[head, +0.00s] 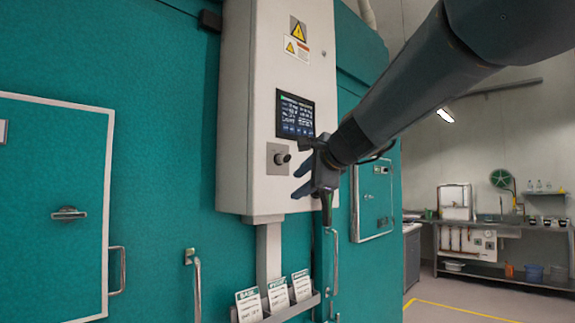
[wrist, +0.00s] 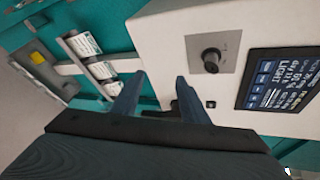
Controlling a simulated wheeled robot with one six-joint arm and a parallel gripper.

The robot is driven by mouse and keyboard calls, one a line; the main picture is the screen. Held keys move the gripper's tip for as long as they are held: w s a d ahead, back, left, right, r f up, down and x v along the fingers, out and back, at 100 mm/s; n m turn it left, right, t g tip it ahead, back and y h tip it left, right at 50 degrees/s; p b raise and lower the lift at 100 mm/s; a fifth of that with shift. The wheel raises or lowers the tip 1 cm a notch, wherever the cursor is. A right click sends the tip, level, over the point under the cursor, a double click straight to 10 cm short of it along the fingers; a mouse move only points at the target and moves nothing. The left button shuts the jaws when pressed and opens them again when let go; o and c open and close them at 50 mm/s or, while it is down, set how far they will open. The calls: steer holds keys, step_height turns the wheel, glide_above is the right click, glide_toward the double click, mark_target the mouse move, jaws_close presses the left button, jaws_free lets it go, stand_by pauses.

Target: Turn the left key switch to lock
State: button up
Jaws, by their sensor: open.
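The key switch (head: 281,158) is a dark round knob on a square grey plate, low on the front of a white control box (head: 262,100). In the wrist view the key switch (wrist: 211,60) lies to the right of the fingers, with its plate in full view. Markings beside the knob are too small to read. My gripper (head: 297,178) is in front of the lower right part of the box. In the wrist view my gripper (wrist: 156,82) is open, with nothing between its blue fingers, and apart from the knob.
A lit display (head: 295,115) sits above the switch. Below the box, a rack (head: 280,311) holds several labelled cards. Door handles (head: 197,280) stand out from the teal chamber wall. Another small panel (head: 381,169) is behind my arm. A bench (head: 510,222) stands far right.

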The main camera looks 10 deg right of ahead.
steer(key=m+t, duration=0.2)
glide_toward(289, 158)
steer(key=w, duration=0.3)
steer(key=shift+y, duration=0.3)
steer(key=shift+a+f+p+x, duration=0.15)
steer(key=shift+p+x, duration=0.25)
steer(key=shift+x, duration=1.55)
steer(key=shift+a+f+p+x, duration=0.1)
steer(key=shift+p+x, duration=0.25)
steer(key=shift+x, duration=1.6)
steer(key=shift+s, duration=0.1)
jaws_close()
